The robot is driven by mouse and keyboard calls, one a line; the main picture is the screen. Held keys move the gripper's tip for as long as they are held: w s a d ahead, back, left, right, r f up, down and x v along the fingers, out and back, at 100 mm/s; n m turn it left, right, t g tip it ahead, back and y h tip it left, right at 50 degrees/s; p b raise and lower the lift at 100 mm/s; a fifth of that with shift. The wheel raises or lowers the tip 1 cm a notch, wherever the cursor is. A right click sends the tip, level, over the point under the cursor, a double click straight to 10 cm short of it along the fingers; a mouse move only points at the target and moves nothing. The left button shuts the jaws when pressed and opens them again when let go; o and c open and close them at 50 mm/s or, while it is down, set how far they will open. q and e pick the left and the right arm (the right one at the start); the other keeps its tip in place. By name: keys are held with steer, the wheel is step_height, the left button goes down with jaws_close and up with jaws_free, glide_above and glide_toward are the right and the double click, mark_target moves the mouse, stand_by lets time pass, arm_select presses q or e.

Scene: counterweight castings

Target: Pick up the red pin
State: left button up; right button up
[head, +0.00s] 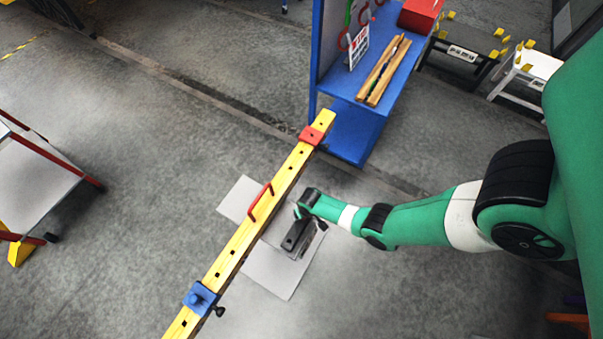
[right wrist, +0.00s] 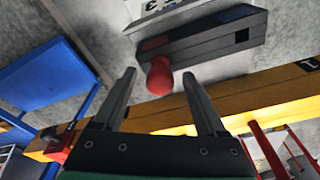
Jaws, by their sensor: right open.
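The red pin (right wrist: 159,76) shows in the right wrist view as a rounded red end at the near end of a dark grey block (right wrist: 205,38). My right gripper (right wrist: 158,79) is open, with one fingertip on each side of the red end in the picture. I cannot tell whether either finger touches it. In the head view my right arm reaches in from the right, its wrist end (head: 308,200) beside the yellow beam (head: 248,234); I cannot make out the pin there. My left gripper is not in view.
The yellow beam carries a red clamp (head: 311,136), a red handle (head: 261,202) and a blue clamp (head: 200,298), close to my right gripper. A pale sheet (head: 272,278) lies on the floor below. A blue bench (head: 372,105) stands behind.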

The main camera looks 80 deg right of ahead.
jaws_close()
stand_by(0.3)
steer(key=shift+r, duration=0.15)
